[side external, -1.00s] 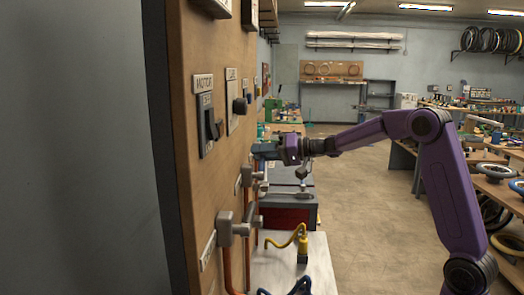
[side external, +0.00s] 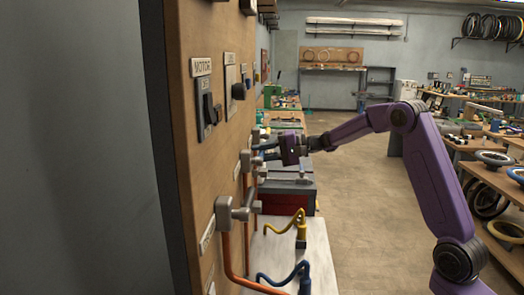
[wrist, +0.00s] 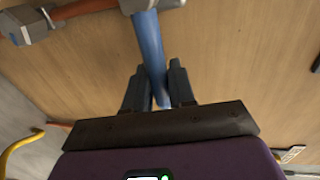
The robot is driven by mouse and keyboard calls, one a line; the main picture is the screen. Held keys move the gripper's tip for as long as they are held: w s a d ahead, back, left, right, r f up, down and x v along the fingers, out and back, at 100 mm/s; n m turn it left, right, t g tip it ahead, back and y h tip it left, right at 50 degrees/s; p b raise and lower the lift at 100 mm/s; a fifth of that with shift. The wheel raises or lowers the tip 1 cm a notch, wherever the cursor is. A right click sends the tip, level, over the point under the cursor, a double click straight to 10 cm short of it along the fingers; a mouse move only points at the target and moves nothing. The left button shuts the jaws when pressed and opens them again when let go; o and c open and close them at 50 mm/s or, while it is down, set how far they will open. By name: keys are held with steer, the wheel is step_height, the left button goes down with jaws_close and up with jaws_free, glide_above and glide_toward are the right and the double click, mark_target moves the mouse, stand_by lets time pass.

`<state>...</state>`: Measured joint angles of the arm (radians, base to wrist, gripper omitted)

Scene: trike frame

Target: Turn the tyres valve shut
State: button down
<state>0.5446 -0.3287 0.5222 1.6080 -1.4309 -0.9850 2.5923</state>
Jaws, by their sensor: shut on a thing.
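A wooden panel (side external: 185,130) carries several wall valves with lever handles. My gripper (wrist: 155,80) is shut on a blue lever handle (wrist: 150,45), with one dark finger on each side of it. The lever joins a grey valve body (wrist: 160,4) at the top of the wrist view. In the side view my gripper (side external: 266,152) reaches to the panel from the right, above the nearest grey valve (side external: 228,212). The held lever is small and mostly hidden there. I cannot read a tyres label on this valve.
A second grey valve (wrist: 28,28) with an orange-brown bar sits left of the held lever. A MOTOR switch (side external: 206,110) and a dark knob (side external: 239,91) are higher on the panel. Yellow (side external: 298,218) and blue (side external: 285,275) hooked pieces stand below.

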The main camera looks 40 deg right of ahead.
steer(key=shift+f, duration=0.15)
stand_by(0.3)
steer(key=c, duration=1.1)
jaws_free()
steer(key=v, duration=1.7)
steer(key=shift+s+d, duration=0.15)
steer(key=shift+d, duration=0.05)
